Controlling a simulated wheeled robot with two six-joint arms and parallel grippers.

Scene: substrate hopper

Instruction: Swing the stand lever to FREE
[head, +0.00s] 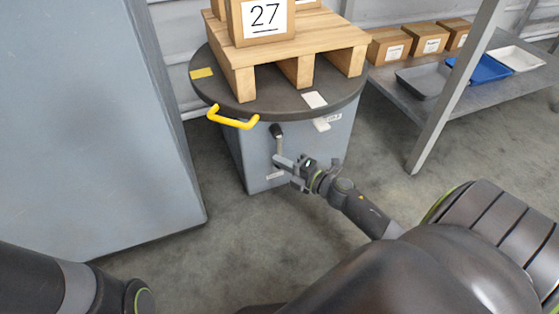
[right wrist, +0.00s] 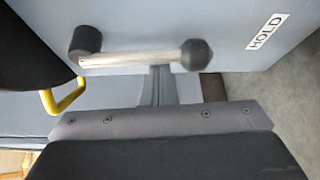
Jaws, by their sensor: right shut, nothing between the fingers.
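The stand lever has a dark hub (head: 277,130) on the front of the grey stand cabinet (head: 255,150). In the right wrist view the lever (right wrist: 140,58) is a metal rod with a black ball knob, and it points toward the HOLD label (right wrist: 267,32). My right gripper (head: 282,161) is shut and empty at the lever's lower part, partly hiding it in the head view. In the wrist view the shut fingers (right wrist: 160,85) are beside the rod, close to the knob; I cannot tell whether they touch. My left gripper is not in view.
A dark round turntable (head: 205,85) with a yellow handle (head: 233,119) tops the stand and carries a wooden pallet (head: 310,42) with box 27 (head: 264,18). A large grey body (head: 90,120) stands left. A metal shelf (head: 425,115) with trays and boxes stands right.

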